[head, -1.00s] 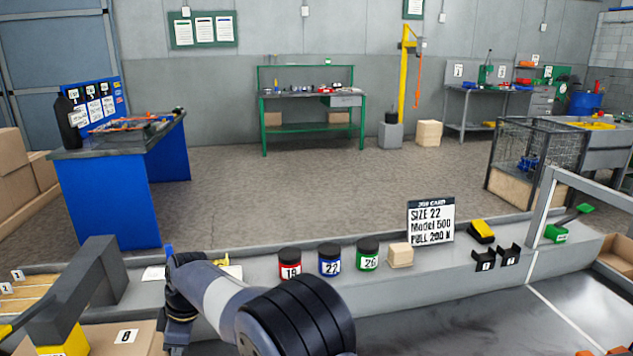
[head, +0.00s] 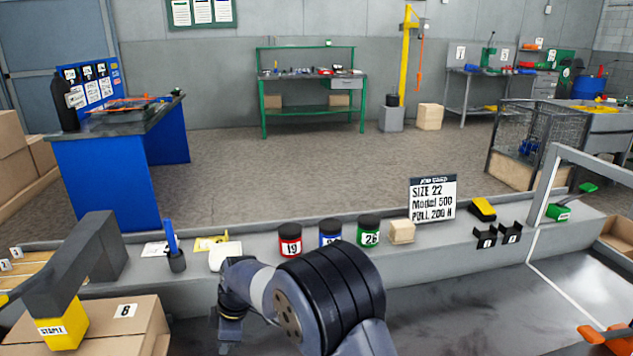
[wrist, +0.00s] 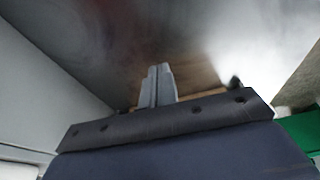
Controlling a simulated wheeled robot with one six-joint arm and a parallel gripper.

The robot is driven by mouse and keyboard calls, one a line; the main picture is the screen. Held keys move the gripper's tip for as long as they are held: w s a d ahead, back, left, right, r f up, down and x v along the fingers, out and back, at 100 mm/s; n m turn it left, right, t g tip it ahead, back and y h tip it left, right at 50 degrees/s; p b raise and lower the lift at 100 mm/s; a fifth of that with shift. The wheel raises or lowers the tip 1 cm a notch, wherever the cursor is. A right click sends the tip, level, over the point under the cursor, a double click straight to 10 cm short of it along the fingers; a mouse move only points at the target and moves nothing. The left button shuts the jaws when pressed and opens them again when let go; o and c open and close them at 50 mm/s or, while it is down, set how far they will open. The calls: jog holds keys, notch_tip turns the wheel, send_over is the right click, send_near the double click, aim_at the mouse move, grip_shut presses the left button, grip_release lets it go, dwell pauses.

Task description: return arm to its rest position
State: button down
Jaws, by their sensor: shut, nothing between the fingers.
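My arm (head: 315,295) reaches into the lower middle of the head view, over the front bench. Its wrist end hangs down at the left, and the fingers there are hard to make out. In the wrist view my gripper (wrist: 157,86) has its two grey fingers together with nothing between them. Beyond the fingers is a blurred grey metal surface (wrist: 110,45).
Behind the arm stand jars marked 19 (head: 290,240), a partly hidden blue one (head: 330,232) and 26 (head: 369,230). A cardboard box (head: 110,325) and yellow-ended bar (head: 62,332) are at left. Bare metal lies right.

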jog(key=w+d, duration=0.2)
jog(key=d, duration=0.8)
jog(key=w+d+p, duration=0.1)
jog(key=w+d, duration=0.1)
jog(key=d, duration=0.8)
jog(key=w+d, duration=0.2)
jog(key=d, duration=0.8)
jog(key=shift+w, duration=0.1)
jog(key=p+v, duration=0.1)
jog(key=v, duration=0.7)
jog(key=shift+d, duration=0.25)
jog(key=shift+p, duration=0.3)
